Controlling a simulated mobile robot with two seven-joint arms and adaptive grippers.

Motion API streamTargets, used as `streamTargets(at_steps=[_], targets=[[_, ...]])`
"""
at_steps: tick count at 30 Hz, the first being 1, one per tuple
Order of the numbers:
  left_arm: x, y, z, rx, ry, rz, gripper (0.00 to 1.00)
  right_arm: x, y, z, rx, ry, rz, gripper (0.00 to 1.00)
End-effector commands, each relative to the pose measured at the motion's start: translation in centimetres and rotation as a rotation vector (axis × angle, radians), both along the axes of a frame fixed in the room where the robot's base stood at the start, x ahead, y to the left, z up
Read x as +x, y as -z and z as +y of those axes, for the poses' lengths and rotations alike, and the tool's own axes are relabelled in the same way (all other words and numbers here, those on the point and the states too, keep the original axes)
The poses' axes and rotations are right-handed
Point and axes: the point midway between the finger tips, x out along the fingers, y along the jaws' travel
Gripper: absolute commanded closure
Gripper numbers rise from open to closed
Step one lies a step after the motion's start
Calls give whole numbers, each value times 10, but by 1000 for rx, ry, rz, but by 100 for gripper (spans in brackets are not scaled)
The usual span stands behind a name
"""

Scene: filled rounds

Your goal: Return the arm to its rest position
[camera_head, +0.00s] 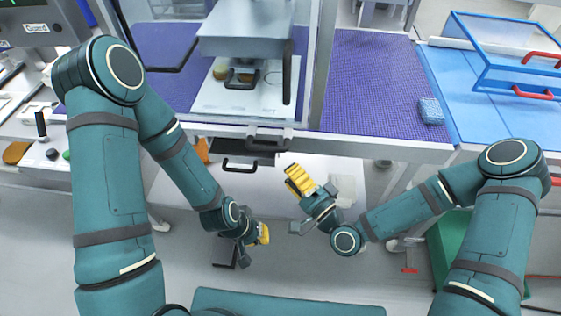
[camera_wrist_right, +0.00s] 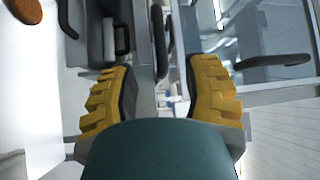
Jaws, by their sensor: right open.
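My right gripper (camera_head: 300,181) is in front of the workbench, left of my right forearm, with its yellow fingers pointing up and left in the head view. In the right wrist view its two yellow-padded fingers (camera_wrist_right: 160,98) stand wide apart with nothing between them. My left gripper (camera_head: 262,233) hangs lower and to the left, over the floor. Only a little of its yellow padding shows, so its opening is unclear. The two grippers are apart.
The workbench has purple mats (camera_head: 365,75) and a grey machine (camera_head: 245,35) in the middle. Black handles (camera_head: 240,165) stick out of its front. A blue block (camera_head: 431,111) lies at right, near a blue-framed cover (camera_head: 485,72). A green box (camera_head: 447,245) stands below right.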

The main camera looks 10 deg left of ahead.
Motion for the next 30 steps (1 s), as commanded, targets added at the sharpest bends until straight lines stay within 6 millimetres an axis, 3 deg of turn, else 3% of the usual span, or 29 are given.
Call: streamTargets(at_steps=[6, 23, 26, 30], targets=[[0, 0, 0, 0, 0, 0, 100, -11, 2, -11, -1, 0, -1, 52], [0, 0, 0, 0, 0, 0, 100, -12, 3, -11, -8, -2, 2, 52], [0, 0, 0, 0, 0, 0, 100, -14, 17, -8, -93, -21, 30, 52], [0, 0, 0, 0, 0, 0, 100, -25, 69, -12, -410, -97, 139, 52]])
